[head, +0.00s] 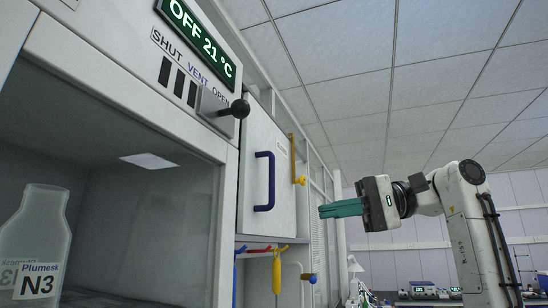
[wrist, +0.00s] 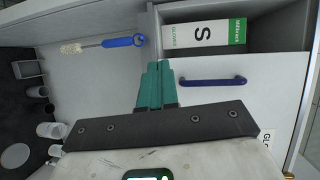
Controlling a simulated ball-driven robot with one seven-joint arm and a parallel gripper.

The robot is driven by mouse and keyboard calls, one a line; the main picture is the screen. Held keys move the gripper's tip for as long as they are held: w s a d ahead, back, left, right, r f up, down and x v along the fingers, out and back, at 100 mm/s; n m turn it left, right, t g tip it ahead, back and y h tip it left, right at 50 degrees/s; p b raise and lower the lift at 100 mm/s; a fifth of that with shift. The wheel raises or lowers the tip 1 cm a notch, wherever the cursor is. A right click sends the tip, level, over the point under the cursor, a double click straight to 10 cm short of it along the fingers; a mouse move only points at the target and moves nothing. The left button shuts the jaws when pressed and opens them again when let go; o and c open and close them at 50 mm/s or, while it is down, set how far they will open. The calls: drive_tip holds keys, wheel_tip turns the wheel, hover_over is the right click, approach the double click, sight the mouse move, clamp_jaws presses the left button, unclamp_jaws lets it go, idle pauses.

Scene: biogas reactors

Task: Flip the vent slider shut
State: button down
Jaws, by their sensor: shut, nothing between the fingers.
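The vent slider (head: 215,105) is a grey plate with a black round knob (head: 240,108) on a white cabinet front in the head view. It sits at the right end of its track, under the word OPEN; dark slots show to its left, under SHUT and VENT. My gripper (head: 322,211) has teal fingers, shut and empty, pointing left. In the picture it is to the right of and below the knob, apart from it. In the wrist view the shut fingers (wrist: 157,68) show, but the slider does not.
A green display (head: 200,40) reading OFF 21 °C is above the slider. A door with a blue handle (head: 264,181) is between slider and gripper in the picture. A bottle (head: 35,235) stands in the open chamber. The wrist view shows a boxed item (wrist: 205,35) and a brush (wrist: 100,44).

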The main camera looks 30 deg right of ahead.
drive_tip(key=s+a+r+n+g, duration=0.1)
drive_tip(key=s+a+r, duration=0.3)
drive_tip(key=s+r, duration=0.8)
wheel_tip(320, 180, up, 2)
drive_tip(key=shift+a+g, duration=0.35)
drive_tip(key=shift+g, duration=0.45)
drive_tip(key=p, duration=0.3)
approach(233, 111)
drive_tip(key=w+a, duration=0.2)
drive_tip(key=a, duration=0.2)
drive_tip(key=shift+w+f, duration=0.1)
drive_tip(key=shift+f, duration=0.3)
